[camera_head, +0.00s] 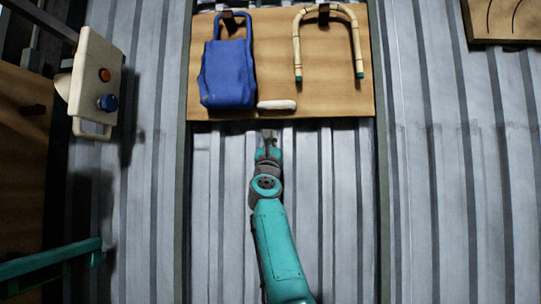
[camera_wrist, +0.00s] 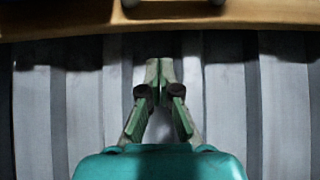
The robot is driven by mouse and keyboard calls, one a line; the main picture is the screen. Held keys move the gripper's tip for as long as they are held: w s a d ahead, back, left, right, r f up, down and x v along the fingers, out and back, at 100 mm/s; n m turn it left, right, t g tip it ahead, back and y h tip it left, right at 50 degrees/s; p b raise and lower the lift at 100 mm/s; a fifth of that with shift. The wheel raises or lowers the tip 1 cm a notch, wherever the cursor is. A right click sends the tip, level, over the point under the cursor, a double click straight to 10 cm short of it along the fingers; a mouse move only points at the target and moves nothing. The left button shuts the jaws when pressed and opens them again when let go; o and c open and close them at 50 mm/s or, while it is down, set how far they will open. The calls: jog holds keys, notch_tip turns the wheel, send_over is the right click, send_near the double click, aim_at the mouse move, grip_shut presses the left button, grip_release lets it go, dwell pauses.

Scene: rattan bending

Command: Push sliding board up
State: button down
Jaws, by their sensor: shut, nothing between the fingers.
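The sliding board (camera_head: 275,75) is a light wooden panel between two dark vertical rails, at the top middle of the head view. Its lower edge also shows across the top of the wrist view (camera_wrist: 225,16). My gripper (camera_head: 268,135) is just below the board's lower edge, near its middle, with the fingers pointing up at it. In the wrist view my gripper (camera_wrist: 159,68) has its fingertips together with nothing between them. The tips look a little short of the board's edge; I cannot tell whether they touch.
A blue bag (camera_head: 228,75) and a bent rattan piece (camera_head: 357,45) hang on the board, with a white handle (camera_head: 277,105) near its lower edge. A control box with red and blue buttons (camera_head: 96,82) stands left. Corrugated metal wall (camera_head: 340,200) lies bare below the board.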

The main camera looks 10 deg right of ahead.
jog(key=v, duration=1)
notch_tip(320, 180, down, 33)
jog(key=s+d+n+g+y, duration=0.1)
jog(key=s+d+n, duration=0.15)
jog(key=n, duration=0.65)
jog(key=s+d+f+n+g+y, duration=0.1)
jog(key=s+f+n, duration=0.2)
jog(key=s+f, duration=0.4)
jog(key=s+f+n+y, duration=0.1)
jog(key=s+f+n, duration=0.25)
jog(key=f, duration=0.65)
jog(key=s+d+f+n+g+y, duration=0.1)
jog(key=s+f+n, duration=0.2)
jog(key=s+f, duration=0.4)
jog(key=s+f+n+g+y, duration=0.1)
jog(key=s+f+n, duration=0.4)
jog(key=s+f, duration=0.5)
jog(key=s+f+n+g+y, duration=0.2)
jog(key=s+f+n, duration=0.4)
jog(key=s, duration=0.9)
jog(key=s+a+r+n+g+y, duration=0.1)
jog(key=s+n+g, duration=0.3)
jog(key=s, duration=2.1)
jog(key=r+n, duration=0.1)
jog(key=n, duration=0.5)
jog(key=shift+s+g, duration=0.25)
jog(key=shift+g, duration=0.15)
